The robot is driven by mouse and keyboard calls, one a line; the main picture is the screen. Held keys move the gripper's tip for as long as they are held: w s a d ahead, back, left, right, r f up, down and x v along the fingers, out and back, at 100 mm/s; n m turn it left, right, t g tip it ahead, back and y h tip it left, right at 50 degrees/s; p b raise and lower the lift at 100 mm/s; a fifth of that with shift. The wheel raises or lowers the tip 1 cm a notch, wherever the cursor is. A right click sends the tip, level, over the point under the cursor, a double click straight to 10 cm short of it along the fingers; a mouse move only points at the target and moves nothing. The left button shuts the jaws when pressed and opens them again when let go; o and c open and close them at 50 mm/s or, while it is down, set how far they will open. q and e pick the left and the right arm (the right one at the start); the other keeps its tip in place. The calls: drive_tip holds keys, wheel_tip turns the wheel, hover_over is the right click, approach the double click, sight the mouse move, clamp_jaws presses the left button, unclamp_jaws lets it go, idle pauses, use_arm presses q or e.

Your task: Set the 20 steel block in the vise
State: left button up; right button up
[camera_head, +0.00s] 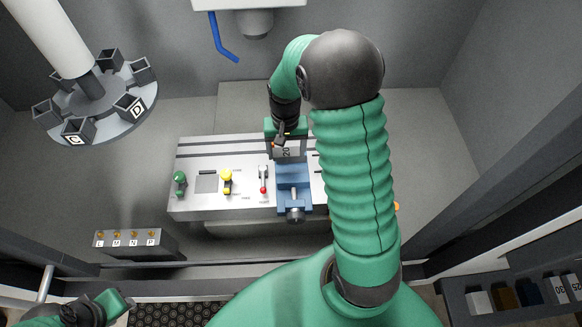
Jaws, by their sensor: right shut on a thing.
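The steel block marked 20 (288,152) is grey and sits between the fingers of my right gripper (286,141), which is shut on it. The block is at the back end of the blue vise (293,193); the gripper and arm partly cover this spot. I cannot tell whether the block rests between the jaws or is just above them. The vise is mounted on the pale machine table, its screw end toward me. My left gripper (120,303) is low at the left edge, away from the vise; its fingers are not clear.
The table (206,207) carries a green knob (179,183), a yellow knob (227,181) and a red-tipped lever (263,180). A carousel with cups (128,110) stands back left, a lettered box (135,243) front left. A rack (515,309) with several blocks is at lower right. My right arm hides the table's right side.

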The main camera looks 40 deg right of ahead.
sight(292, 159)
drive_tip(key=shift+s+d+f+b, duration=0.1)
drive_tip(key=shift+d+f+b, duration=0.1)
drive_tip(key=shift+f+b, duration=0.4)
drive_tip(key=shift+s+d+f+b, duration=0.15)
drive_tip(key=shift+f+b, duration=0.2)
drive_tip(key=shift+f, duration=0.45)
drive_tip(key=shift+d+f+b, duration=0.2)
drive_tip(key=shift+f+b, duration=0.25)
drive_tip(key=shift+f, duration=0.25)
drive_tip(key=shift+s+d+f, duration=0.1)
drive_tip(key=shift+d+f, duration=0.15)
drive_tip(key=shift+f, duration=0.25)
drive_tip(key=shift+r, duration=0.1)
drive_tip(key=shift+a, duration=0.1)
drive_tip(key=shift+s, duration=0.1)
drive_tip(key=shift+f+b, duration=1)
drive_tip(key=shift+f, duration=0.45)
